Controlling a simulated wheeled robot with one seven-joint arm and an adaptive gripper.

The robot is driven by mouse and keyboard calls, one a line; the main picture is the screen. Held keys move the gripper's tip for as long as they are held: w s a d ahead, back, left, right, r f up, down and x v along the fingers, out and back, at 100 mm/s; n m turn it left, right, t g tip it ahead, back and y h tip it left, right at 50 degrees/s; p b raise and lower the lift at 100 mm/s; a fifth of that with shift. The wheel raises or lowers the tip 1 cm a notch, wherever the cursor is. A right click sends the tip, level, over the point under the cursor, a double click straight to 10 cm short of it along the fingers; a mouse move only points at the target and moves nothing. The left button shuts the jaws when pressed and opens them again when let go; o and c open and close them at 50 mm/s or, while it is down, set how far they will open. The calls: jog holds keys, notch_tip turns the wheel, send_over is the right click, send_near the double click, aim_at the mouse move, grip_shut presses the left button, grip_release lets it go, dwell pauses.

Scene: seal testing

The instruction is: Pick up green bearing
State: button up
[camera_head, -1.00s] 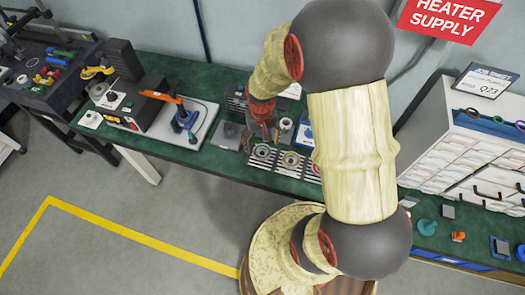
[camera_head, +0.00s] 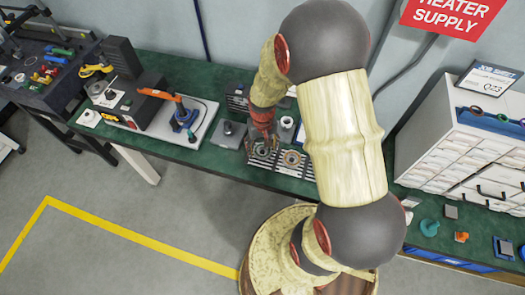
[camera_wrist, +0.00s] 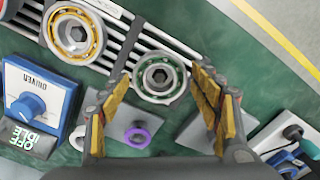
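The green bearing (camera_wrist: 158,77), a metal ring with a green cage, lies at the end of a slotted grey rack (camera_wrist: 120,45) in the wrist view. My gripper (camera_wrist: 162,84) is open and empty, with its yellow-padded fingers on either side of the bearing in that view. I cannot tell the exact height between them. In the head view my gripper (camera_head: 263,142) is over the left end of the rack and partly hides the bearing there.
A yellow-caged bearing (camera_wrist: 73,34) sits beside the green one on the rack. A white drawer cabinet (camera_head: 460,140) stands at the right.

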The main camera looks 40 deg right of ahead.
jog(key=c, duration=1.1)
jog(key=shift+c, duration=0.2)
jog(key=shift+r, duration=0.15)
jog(key=shift+r, duration=0.25)
jog(key=r, duration=0.1)
jog(key=r+p, duration=0.1)
jog(key=r, duration=0.1)
jog(key=shift+a+r, duration=0.2)
jog(key=shift+a, duration=0.15)
jog(key=s+a+r+p, duration=0.1)
jog(key=a+r, duration=0.2)
jog(key=a, duration=0.1)
jog(key=s+a+r+p, duration=0.1)
jog(key=a+r, duration=0.2)
jog(key=a, duration=0.1)
jog(key=s+a+r+p, duration=0.1)
jog(key=a+r, duration=0.1)
jog(key=a, duration=0.3)
jog(key=shift+s+r, duration=0.3)
jog(key=shift+r, duration=0.1)
jog(key=shift+f, duration=0.1)
